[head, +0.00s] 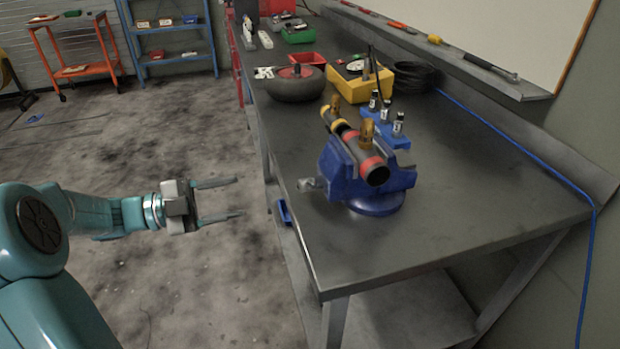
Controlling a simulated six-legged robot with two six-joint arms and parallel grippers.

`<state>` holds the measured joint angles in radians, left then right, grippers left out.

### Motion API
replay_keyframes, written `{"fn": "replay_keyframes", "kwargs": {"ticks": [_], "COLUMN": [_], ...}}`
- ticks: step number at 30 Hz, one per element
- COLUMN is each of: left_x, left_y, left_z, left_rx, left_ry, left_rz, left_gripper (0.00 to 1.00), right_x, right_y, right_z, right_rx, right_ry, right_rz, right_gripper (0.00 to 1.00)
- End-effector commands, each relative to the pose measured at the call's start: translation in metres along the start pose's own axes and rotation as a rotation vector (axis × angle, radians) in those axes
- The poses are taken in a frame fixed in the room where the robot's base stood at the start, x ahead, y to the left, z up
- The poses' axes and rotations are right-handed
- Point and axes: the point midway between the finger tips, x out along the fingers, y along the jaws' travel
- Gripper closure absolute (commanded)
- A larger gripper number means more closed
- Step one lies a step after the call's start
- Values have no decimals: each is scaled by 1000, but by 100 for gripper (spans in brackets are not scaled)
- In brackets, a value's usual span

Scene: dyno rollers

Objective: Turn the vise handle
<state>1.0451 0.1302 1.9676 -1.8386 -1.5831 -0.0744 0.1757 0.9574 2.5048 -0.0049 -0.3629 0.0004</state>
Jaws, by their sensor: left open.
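A blue vise (372,183) stands on the near part of the dark grey workbench (450,215). A dark cylinder with red and yellow bands (357,148) lies across the vise's top. A small grey metal piece, seemingly the vise handle (312,184), sticks out from the vise's left side at the bench's left edge. My left gripper (238,199) is open and empty, with its fingers pointing right. It is left of the handle, apart from it, and beyond the bench edge. My right gripper is not in view.
A dark wheel (296,84), a yellow box (359,84) and a blue holder with small bottles (386,130) sit behind the vise. A blue cable (520,142) runs along the bench's right side. The bench front is clear.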

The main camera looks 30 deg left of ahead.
Motion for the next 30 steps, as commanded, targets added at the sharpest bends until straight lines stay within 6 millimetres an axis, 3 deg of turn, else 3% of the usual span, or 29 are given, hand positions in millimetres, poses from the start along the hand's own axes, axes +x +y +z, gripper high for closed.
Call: {"fn": "replay_keyframes", "kwargs": {"ticks": [18,24,30], "left_x": [136,155,158], "left_y": [4,3,3], "left_z": [-4,-3,-3], "left_rx": [1,0,1], "left_ry": [6,2,2], "left_rz": [4,1,1], "left_gripper": [46,46,46], "right_x": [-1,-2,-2], "right_y": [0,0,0], "right_z": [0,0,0], "right_rx": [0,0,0], "right_ry": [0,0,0], "right_rz": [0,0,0], "right_gripper": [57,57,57]}}
